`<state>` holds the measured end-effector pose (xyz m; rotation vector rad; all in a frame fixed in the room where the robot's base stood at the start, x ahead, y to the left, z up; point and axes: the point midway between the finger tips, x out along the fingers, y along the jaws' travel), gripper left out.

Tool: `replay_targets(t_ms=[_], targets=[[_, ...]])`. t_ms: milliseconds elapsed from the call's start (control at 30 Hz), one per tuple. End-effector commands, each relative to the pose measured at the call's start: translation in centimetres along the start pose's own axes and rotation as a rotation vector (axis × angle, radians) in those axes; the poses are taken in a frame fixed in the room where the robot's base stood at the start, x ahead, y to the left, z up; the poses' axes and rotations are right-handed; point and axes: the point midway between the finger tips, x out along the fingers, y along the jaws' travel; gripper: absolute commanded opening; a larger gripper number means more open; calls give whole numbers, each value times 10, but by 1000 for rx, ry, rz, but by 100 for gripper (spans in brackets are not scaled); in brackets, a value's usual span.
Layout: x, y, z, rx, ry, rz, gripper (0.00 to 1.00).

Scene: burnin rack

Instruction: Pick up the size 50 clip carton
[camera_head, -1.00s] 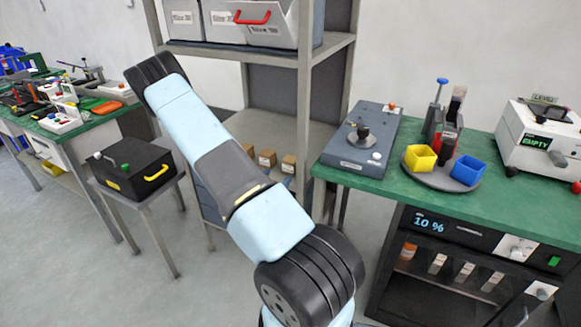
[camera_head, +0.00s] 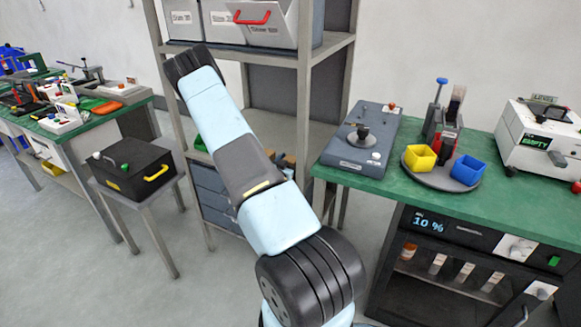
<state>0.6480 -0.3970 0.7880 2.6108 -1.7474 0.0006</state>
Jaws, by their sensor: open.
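Small brown cartons (camera_head: 289,161) stand on the lower shelf of the grey rack, mostly hidden behind my arm. Only a bit of them shows just right of the arm. I cannot read any label, so I cannot tell which is the size 50 clip carton. My arm crosses the middle of the view in front of the rack. My gripper is not in view.
Grey size-labelled bins (camera_head: 225,24) stand on the upper shelf (camera_head: 335,43). Blue-grey drawers (camera_head: 212,190) are below the cartons. A green workbench (camera_head: 521,197) with devices stands right. A black box (camera_head: 131,170) with a yellow handle sits on a small table left.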

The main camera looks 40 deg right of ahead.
Motion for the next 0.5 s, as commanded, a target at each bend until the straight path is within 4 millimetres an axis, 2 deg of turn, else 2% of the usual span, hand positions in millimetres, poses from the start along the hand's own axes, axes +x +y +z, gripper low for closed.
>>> replay_targets(t_ms=[100,333,500], targets=[[10,0,0,0,0,-1,85],[11,-1,0,-1,0,-2,84],[10,-1,0,-1,0,-2,68]])
